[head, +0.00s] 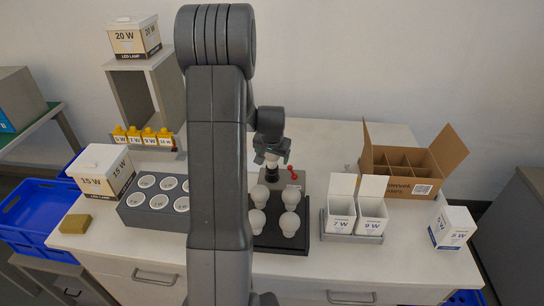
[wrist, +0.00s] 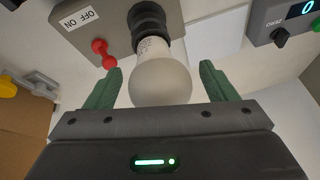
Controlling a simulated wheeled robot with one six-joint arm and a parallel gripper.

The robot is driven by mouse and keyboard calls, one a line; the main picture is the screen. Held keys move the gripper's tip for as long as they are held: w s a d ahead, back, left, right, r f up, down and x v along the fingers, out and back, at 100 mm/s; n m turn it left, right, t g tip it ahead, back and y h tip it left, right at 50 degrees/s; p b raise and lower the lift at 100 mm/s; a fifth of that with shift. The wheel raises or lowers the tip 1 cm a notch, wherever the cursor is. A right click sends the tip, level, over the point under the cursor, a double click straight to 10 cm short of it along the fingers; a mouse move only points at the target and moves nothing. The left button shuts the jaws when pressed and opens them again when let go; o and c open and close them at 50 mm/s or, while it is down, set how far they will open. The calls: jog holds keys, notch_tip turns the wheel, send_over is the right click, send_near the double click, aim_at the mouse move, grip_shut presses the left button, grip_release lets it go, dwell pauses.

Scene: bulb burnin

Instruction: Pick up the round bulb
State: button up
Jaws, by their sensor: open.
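A round, frosted white bulb (wrist: 161,80) sits with its neck in a black socket (wrist: 148,18) on a grey panel. It also shows small in the head view (head: 271,159), just under my gripper. My gripper (wrist: 158,84) is open, with one green finger on each side of the bulb. I cannot tell whether either finger touches it. In the head view my gripper (head: 270,146) is above the back of the black bulb rack, partly beside my arm. More white bulbs (head: 290,196) stand upright in the rack (head: 282,244).
A red lever (wrist: 103,52) is beside the socket, near an OFF/ON label. Opened 7 W and 9 W boxes (head: 357,217) and a divided carton (head: 411,168) are to the right. A grey cup tray (head: 146,217) and a 15 W box (head: 93,183) are to the left.

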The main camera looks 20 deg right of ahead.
jog(key=c, duration=1.1)
jog(key=shift+c, duration=0.2)
